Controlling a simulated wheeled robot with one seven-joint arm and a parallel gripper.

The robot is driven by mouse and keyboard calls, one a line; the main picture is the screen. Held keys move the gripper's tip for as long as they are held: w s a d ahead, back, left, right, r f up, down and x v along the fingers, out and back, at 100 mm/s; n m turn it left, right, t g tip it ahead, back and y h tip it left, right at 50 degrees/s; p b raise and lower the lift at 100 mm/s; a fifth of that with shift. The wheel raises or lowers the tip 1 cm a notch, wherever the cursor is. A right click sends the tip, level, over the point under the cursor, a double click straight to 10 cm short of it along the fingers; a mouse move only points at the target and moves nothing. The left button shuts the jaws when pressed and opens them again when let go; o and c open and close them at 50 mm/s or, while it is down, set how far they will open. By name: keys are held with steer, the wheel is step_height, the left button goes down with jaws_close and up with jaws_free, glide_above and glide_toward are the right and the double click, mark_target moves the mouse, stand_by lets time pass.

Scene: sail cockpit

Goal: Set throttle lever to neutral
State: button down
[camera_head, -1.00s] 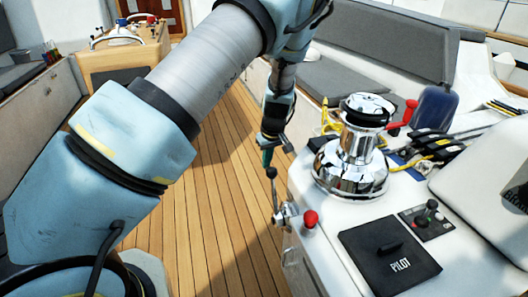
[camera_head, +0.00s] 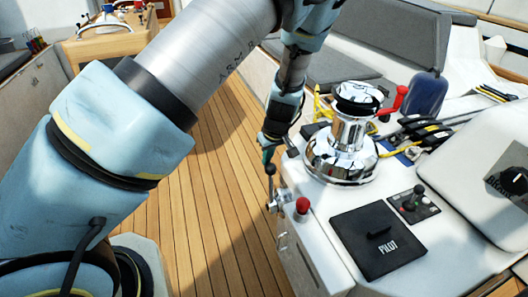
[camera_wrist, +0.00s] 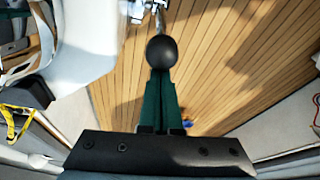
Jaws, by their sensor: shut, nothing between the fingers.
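The throttle lever is a thin metal shaft with a black ball knob (camera_head: 271,169). It rises from a chrome fitting on the left side of the white console and looks near upright in the head view. In the wrist view the black knob (camera_wrist: 162,51) shows large, just beyond the fingertips. My gripper (camera_head: 267,154) is shut with nothing in it. Its green fingers (camera_wrist: 160,82) are together, tips right at the knob. I cannot tell for sure whether they touch it.
A red knob (camera_head: 303,205) stands close to the right of the lever. A chrome winch (camera_head: 342,150) stands behind it on the console. A black PILOT panel (camera_head: 378,241) and a small joystick (camera_head: 414,199) lie to the right. The wooden deck (camera_head: 205,205) on the left is clear.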

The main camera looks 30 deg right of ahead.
stand_by(0.3)
step_height(320, 180, up, 9)
steer(key=b, duration=0.1)
steer(key=shift+s+r, duration=0.2)
steer(key=shift+s, duration=0.15)
stand_by(0.3)
steer(key=a+r, duration=0.3)
steer(key=a, duration=0.9)
steer(key=s+a+r+m+g, duration=0.1)
steer(key=a+r, duration=0.2)
steer(key=a, duration=0.9)
steer(key=s+a+r, duration=0.1)
steer(key=a+r, duration=0.2)
steer(key=a, duration=0.9)
steer(key=shift+m+g, duration=0.3)
steer(key=shift+g, duration=0.1)
steer(key=shift+s, duration=0.1)
